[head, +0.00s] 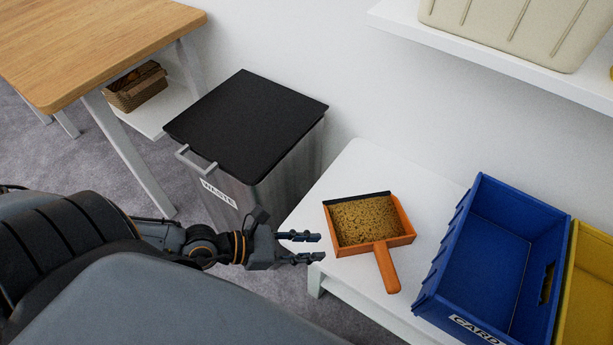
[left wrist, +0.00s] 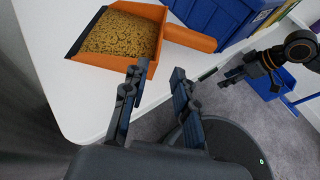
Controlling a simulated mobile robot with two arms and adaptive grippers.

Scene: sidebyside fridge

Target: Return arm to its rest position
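My left gripper (head: 320,247) is at the centre of the head view, fingers apart with nothing between them. It is beside the front left edge of the white table (head: 350,185), left of an orange dustpan (head: 386,268) filled with yellow-brown granules. In the left wrist view the open fingers (left wrist: 159,72) show just below the dustpan (left wrist: 190,38), apart from it. My right gripper (left wrist: 250,72) shows in the left wrist view at the right, small and dark, over the floor; whether its fingers are open is unclear. It is not in the head view.
A blue bin (head: 493,258) and a yellow bin (head: 590,290) stand right of the dustpan. A waste bin with a black lid (head: 246,112) stands behind my left gripper. A wooden table (head: 90,40) is at the upper left. A wall shelf (head: 490,57) overhangs at upper right.

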